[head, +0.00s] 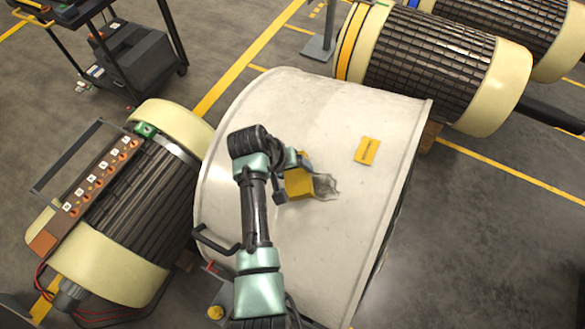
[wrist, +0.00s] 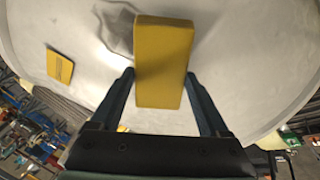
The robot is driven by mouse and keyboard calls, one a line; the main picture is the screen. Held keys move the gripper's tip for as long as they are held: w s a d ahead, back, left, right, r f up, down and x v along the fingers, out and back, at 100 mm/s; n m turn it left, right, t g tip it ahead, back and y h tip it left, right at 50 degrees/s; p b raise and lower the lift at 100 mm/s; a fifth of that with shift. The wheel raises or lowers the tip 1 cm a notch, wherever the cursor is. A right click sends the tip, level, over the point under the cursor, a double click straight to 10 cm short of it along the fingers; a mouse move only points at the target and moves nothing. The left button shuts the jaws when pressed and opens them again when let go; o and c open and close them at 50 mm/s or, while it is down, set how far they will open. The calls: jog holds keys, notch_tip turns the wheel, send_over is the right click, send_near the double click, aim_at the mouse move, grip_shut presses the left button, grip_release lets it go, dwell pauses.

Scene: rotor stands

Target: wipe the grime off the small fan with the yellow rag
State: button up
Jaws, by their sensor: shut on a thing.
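The yellow rag (head: 299,186) looks like a thick yellow block. My gripper (head: 289,168) is shut on it, above the top of a large off-white drum-shaped housing (head: 262,112). In the wrist view the rag (wrist: 164,62) sits between the two dark fingers of my gripper (wrist: 162,85). A grey, irregular grime patch (head: 326,186) lies on the housing just right of the rag. In the wrist view the grime (wrist: 112,38) is left of the rag. I cannot tell whether the rag touches the surface. I cannot make out a small fan as such.
A yellow label (head: 367,150) is on the housing, right of the grime. A ribbed rotor (head: 140,205) stands close on the left, and another (head: 430,65) at the back right. A black cart (head: 135,55) stands at the back left. Floor is free at the right.

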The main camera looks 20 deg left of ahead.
aim_at(307, 176)
jog(key=shift+w+d+f+b, duration=0.15)
jog(key=shift+w+f+b, duration=0.1)
jog(key=shift+f+b, duration=0.4)
jog(key=shift+d+r, duration=0.1)
